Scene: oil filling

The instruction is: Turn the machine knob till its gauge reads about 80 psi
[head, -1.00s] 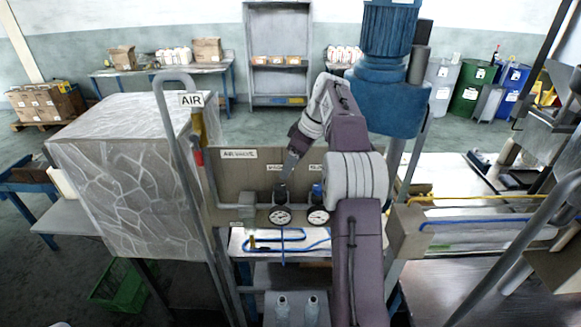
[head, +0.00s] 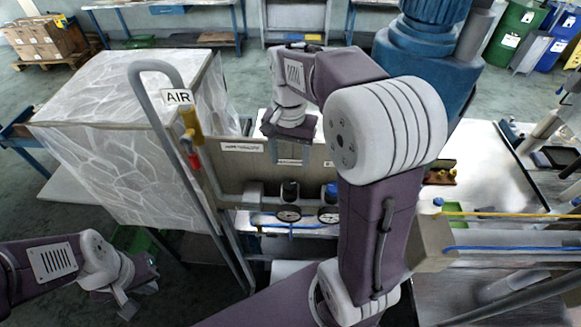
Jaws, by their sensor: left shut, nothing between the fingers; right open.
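A panel holds two round gauges in the head view. The left gauge (head: 289,213) sits below a black knob (head: 290,190), and the right gauge (head: 329,215) sits below a blue knob (head: 331,190). The needles are too small to read. My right gripper (head: 291,158) is open, pointing down above the black knob, apart from it, with nothing between its fingers. It covers part of the panel's upper edge and labels. My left gripper (head: 128,304) is shut and empty at the lower left, well away from the panel.
A wrapped, box-shaped machine (head: 120,150) stands left of the panel. A grey bent pipe (head: 190,150) with an AIR sign (head: 177,97) runs between them. A large blue motor unit (head: 425,55) stands behind my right arm. A metal bench (head: 470,190) is at the right.

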